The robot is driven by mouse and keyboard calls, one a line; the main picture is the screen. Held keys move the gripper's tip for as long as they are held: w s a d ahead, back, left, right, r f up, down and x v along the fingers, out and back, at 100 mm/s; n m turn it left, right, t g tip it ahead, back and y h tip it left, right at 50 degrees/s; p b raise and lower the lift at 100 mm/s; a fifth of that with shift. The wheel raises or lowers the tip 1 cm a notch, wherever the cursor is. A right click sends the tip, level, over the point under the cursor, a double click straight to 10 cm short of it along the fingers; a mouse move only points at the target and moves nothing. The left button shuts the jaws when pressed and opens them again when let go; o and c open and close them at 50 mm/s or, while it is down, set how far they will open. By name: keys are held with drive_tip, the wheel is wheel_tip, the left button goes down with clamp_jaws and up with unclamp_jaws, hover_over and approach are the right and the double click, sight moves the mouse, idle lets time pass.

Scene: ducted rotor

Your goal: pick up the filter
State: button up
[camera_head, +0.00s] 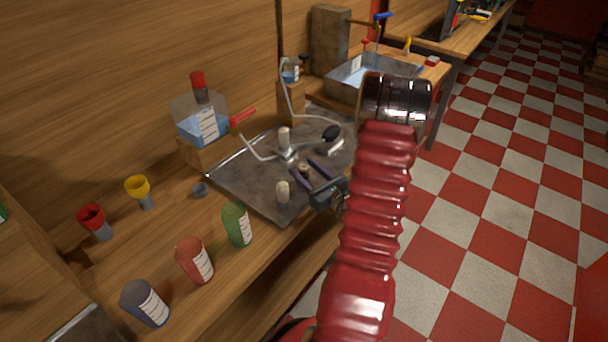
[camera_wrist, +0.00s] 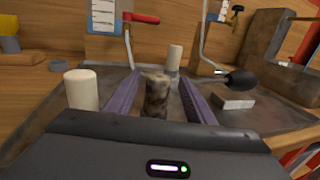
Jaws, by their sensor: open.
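A brown, stained cylinder, perhaps the filter, (camera_wrist: 155,97) stands upright between the two purple fingers of my gripper (camera_wrist: 159,80) in the wrist view. My gripper (camera_head: 301,168) is open, with gaps visible on both sides of the cylinder, so it is not clamped. Its lower end is hidden behind the gripper body. Two cream-white cylinders of similar shape stand on the metal tray (camera_head: 240,178): one nearer (camera_head: 283,192), left of my fingers in the wrist view (camera_wrist: 82,91), and one farther back (camera_head: 284,136). Which cylinder the task means cannot be told.
A metal pipe with a red handle (camera_head: 243,117), a black bulb (camera_head: 331,133) and a pale block (camera_wrist: 233,100) are near the gripper. A flask of blue liquid (camera_head: 200,120) stands behind the tray. Green (camera_head: 237,224), red (camera_head: 194,260) and dark (camera_head: 145,303) bottles stand at front left.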

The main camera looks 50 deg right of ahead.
drive_tip(key=shift+w+d+r, duration=0.1)
drive_tip(key=shift+w+d, duration=0.05)
drive_tip(key=shift+w, duration=1)
drive_tip(key=shift+w+d, duration=0.15)
drive_tip(key=shift+w, duration=1)
drive_tip(key=shift+c, duration=0.4)
drive_tip(key=c, duration=1.1)
